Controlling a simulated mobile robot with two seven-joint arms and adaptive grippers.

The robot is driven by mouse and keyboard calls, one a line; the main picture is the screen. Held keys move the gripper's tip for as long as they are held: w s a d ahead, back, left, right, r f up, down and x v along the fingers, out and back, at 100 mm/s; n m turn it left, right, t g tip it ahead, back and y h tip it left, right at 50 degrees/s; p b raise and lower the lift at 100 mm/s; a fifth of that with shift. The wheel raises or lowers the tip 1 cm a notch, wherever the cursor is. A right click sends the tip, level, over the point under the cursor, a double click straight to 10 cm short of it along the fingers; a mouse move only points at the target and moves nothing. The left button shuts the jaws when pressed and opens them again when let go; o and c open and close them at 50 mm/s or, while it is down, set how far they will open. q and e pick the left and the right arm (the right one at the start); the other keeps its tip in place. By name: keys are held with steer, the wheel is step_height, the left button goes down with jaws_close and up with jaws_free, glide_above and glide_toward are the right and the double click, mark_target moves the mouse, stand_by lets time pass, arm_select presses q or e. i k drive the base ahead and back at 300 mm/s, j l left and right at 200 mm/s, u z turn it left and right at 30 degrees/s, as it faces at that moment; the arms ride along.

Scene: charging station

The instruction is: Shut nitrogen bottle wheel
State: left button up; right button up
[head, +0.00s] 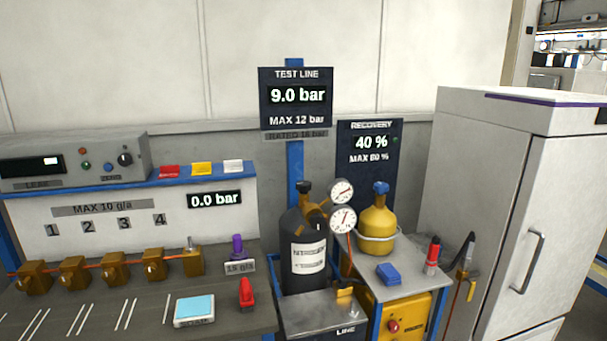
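The dark nitrogen bottle (291,232) stands upright at the centre, with a white label reading NITROGEN. Its small black wheel (304,187) sits on top of the brass valve. Whether the wheel is open or closed cannot be told. Two round white gauges, an upper one (342,191) and a lower one (343,219), sit to the right of the valve. The TEST LINE sign (296,97) behind reads 9.0 bar, MAX 12 bar. Neither of my grippers is in view.
A yellow recovery bottle (378,219) with a blue top stands right of the nitrogen bottle, near a blue block (388,274) and a red-black bottle (432,256). A bench (110,312) with brass valves lies left. A white cabinet (470,180) stands right.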

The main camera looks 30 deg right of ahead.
mark_target(302, 187)
steer(key=l+z, duration=0.15)
steer(key=z, duration=0.55)
